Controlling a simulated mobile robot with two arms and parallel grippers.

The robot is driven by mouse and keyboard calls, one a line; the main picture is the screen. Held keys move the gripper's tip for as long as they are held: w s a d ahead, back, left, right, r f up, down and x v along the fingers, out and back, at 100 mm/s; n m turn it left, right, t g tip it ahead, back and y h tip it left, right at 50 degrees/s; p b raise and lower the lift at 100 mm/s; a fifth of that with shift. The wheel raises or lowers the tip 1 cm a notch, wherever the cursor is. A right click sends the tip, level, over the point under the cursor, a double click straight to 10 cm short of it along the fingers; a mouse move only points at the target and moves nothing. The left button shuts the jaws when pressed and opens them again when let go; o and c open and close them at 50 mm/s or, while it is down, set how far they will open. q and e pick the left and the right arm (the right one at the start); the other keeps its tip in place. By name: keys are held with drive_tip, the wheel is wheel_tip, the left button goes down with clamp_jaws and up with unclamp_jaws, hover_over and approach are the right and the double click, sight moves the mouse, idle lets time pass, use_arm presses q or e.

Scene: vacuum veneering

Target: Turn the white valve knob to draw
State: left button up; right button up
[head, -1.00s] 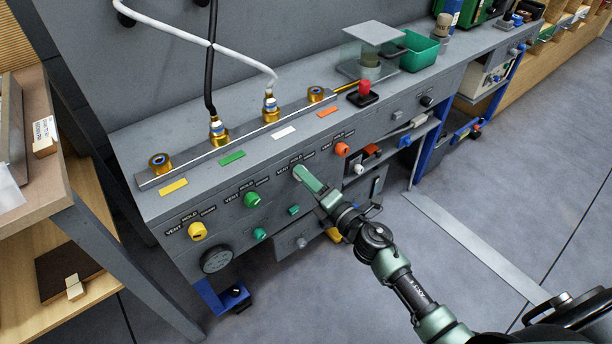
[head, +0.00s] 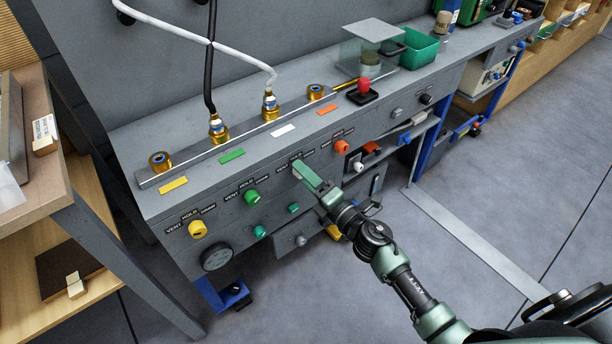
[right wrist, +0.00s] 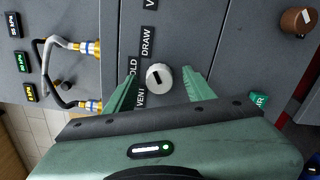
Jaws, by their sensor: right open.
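The white valve knob (right wrist: 159,78) shows in the right wrist view as a round face with a dark mark. The words VENT, HOLD and DRAW (right wrist: 148,42) are printed around it, with HOLD beside its left side and DRAW above. My right gripper (head: 298,168) is open, with one finger on each side of the knob; a gap shows beside the knob, and contact cannot be told. In the head view the gripper hides this knob. My left gripper is out of view.
Yellow (head: 197,230), green (head: 252,197) and orange (head: 342,147) knobs sit on the same front panel. A gauge (head: 216,257) is at its lower left. Black and white hoses (head: 272,78) rise from the brass fittings above.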

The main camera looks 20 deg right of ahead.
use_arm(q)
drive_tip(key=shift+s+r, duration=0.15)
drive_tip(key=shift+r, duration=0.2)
use_arm(e)
drive_tip(key=v, duration=0.8)
